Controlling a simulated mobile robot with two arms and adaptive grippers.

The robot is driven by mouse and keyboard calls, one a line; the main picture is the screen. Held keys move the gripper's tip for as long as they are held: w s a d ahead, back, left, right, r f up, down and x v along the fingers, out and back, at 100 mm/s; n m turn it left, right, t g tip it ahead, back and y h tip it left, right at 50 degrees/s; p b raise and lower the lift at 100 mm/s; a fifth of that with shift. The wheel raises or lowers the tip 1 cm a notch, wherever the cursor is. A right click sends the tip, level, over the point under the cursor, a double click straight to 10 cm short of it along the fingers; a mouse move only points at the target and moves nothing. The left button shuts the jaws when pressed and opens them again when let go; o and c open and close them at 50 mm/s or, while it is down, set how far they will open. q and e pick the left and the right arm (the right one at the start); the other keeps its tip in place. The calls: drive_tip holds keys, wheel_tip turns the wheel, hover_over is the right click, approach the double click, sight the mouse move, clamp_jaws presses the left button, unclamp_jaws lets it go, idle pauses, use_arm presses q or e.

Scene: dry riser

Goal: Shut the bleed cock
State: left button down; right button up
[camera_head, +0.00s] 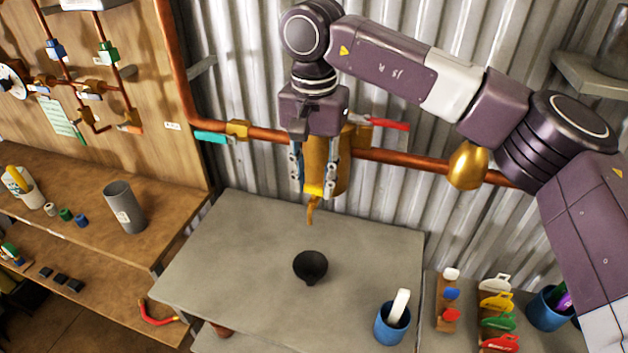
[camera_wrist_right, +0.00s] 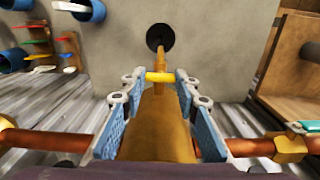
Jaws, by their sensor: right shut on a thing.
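The bleed cock is on the underside of a brass body (camera_head: 340,165) on the copper pipe. Its yellow handle (camera_head: 314,190) sits crosswise above a brass spout (camera_head: 311,212) that points down. My right gripper (camera_head: 313,188) comes from above, with its fingers on either side of the brass body, and is shut on the yellow handle. The right wrist view shows the handle (camera_wrist_right: 160,77) between the blue-padded fingertips (camera_wrist_right: 159,84). Beyond it is the spout, in line with a black bowl (camera_head: 310,267). My left gripper is not in view.
The black bowl stands on a grey table (camera_head: 240,255). A red lever (camera_head: 388,124) and a teal lever (camera_head: 210,137) are along the copper pipe. A blue cup (camera_head: 391,325) is at the table's front right. The table's left part is clear.

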sight(314, 186)
idle(0.3)
drive_tip(key=o, duration=1.1)
wheel_tip(314, 186, up, 12)
drive_tip(key=shift+r, duration=0.1)
